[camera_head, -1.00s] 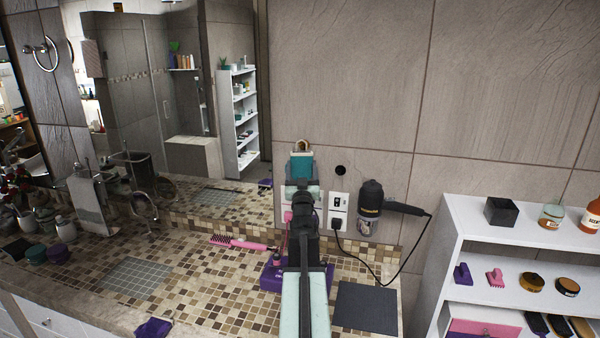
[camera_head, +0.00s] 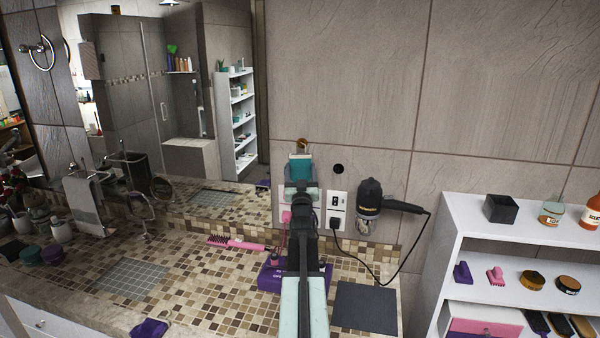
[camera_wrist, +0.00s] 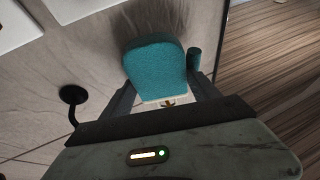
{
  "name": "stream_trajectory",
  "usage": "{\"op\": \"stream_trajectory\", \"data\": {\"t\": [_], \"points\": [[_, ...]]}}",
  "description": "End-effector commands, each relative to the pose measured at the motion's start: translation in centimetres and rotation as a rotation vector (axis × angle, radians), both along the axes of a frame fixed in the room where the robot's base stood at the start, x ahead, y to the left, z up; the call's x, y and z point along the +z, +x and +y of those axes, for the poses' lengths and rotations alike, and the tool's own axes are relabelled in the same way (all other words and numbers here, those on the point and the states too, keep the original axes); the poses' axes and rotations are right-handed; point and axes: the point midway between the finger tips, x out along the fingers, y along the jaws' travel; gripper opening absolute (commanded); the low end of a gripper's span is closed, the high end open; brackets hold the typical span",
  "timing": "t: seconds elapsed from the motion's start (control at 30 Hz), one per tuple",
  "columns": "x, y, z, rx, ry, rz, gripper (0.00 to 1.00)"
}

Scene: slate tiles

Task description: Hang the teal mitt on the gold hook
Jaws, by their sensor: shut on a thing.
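The teal mitt (camera_head: 300,170) is in my gripper (camera_head: 301,186), in front of the tiled wall. In the wrist view the mitt (camera_wrist: 155,68) sits between the two dark fingers of my gripper (camera_wrist: 163,88), which are shut on it. The gold hook (camera_head: 302,144) shows just above the mitt in the head view. In the wrist view a small part of the gold hook (camera_wrist: 168,103) shows past the mitt's pale edge. I cannot tell whether the mitt touches the hook.
A black hook (camera_head: 338,169) is on the wall to the right; it also shows in the wrist view (camera_wrist: 72,95). Below it are a socket plate (camera_head: 337,212) and a hair dryer (camera_head: 370,198). A mirror (camera_head: 170,100) is at left and a white shelf (camera_head: 490,235) at right.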

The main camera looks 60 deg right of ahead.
Motion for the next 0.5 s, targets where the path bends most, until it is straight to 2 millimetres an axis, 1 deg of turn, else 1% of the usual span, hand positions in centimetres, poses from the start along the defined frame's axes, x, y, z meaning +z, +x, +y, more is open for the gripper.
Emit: {"op": "stream_trajectory", "data": {"t": [0.13,0.17,0.2,0.23,0.27,0.5], "points": [[0.01,-0.03,-0.01,0.000,0.000,0.000,0.24],[0.00,-0.03,-0.02,0.000,0.000,0.000,0.73],[0.00,-0.03,-0.02,0.000,0.000,0.000,0.84],[0.00,-0.03,-0.02,0.000,0.000,0.000,0.92],[0.00,-0.04,-0.03,0.000,0.000,0.000,0.95],[0.00,-0.06,-0.04,-0.001,0.000,0.000,0.95]]}}
